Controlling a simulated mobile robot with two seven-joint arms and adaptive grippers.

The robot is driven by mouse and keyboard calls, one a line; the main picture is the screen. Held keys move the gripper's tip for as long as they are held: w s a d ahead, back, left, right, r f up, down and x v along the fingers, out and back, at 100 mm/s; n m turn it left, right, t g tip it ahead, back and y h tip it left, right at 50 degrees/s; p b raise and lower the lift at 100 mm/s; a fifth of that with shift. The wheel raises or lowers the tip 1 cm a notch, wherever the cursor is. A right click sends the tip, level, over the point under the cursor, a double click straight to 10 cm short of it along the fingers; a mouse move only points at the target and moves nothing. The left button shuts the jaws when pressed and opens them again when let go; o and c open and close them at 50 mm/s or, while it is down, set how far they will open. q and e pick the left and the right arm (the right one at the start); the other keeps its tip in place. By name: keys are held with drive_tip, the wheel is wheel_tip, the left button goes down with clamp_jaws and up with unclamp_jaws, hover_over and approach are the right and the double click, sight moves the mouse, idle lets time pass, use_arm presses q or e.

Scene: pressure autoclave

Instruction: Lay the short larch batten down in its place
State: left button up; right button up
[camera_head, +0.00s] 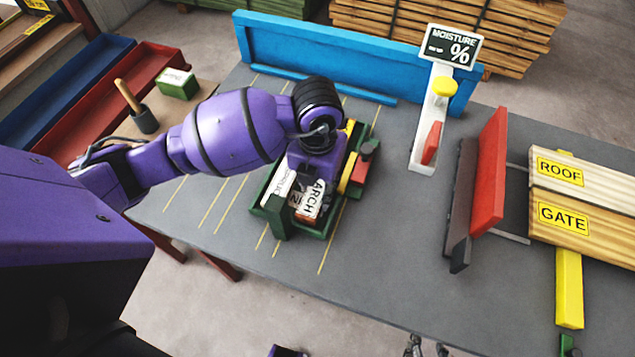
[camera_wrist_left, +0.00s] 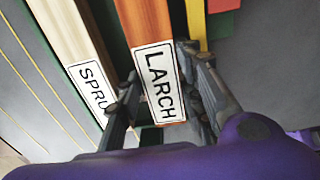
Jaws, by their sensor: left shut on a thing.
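My left gripper (camera_head: 307,190) points down over a green rack (camera_head: 281,226) on the grey bench. In the left wrist view its fingers (camera_wrist_left: 165,98) are shut on the orange-brown larch batten (camera_wrist_left: 146,20), one on each side of its LARCH label. In the head view the batten's labelled end (camera_head: 309,203) shows below the gripper, within the rack's outline. I cannot tell whether it touches the rack floor. A pale spruce batten (camera_head: 279,184) lies beside it on the left. Only the fingertips of my right gripper (camera_head: 427,348) show at the bottom edge, apart and empty.
Yellow and red pieces (camera_head: 349,172) stand at the rack's right side. A moisture meter stand (camera_head: 423,150), an upright red plate (camera_head: 489,170) and ROOF and GATE boards (camera_head: 582,194) are further right. A blue fence (camera_head: 350,57) runs along the back. Bare bench lies front right of the rack.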

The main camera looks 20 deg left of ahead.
use_arm(q)
drive_tip(key=o, duration=1.1)
drive_tip(key=shift+c, duration=0.2)
wheel_tip(320, 180, up, 12)
drive_tip(key=shift+r+p, duration=0.1)
drive_tip(key=shift+p, duration=0.35)
